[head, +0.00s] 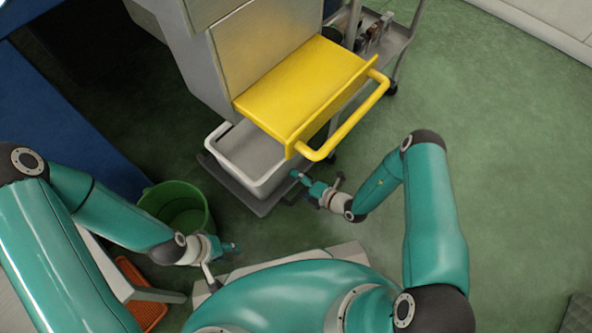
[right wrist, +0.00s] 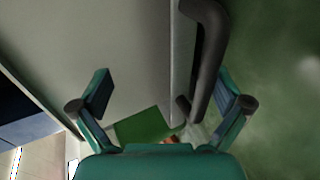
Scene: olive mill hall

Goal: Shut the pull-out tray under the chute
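The pull-out tray (head: 214,170) is a flat grey tray low under the yellow chute (head: 300,88), drawn out from the grey machine. A white bin (head: 267,184) stands on it. A dark bar handle (right wrist: 205,50) is on the tray's front edge; in the head view it is mostly hidden by my right gripper (head: 302,184). In the right wrist view my right gripper (right wrist: 165,95) has its fingers wide apart, with the tray edge and handle between and beyond them. I see no grip on the handle. My left gripper (head: 232,248) hangs away from the tray, near the green bucket; its fingers are too small to judge.
A green bucket (head: 178,205) stands on the floor left of the tray. A yellow bar handle (head: 350,120) juts out from the chute above my right gripper. A grey cart (head: 393,42) stands behind. An orange crate (head: 140,290) is at lower left.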

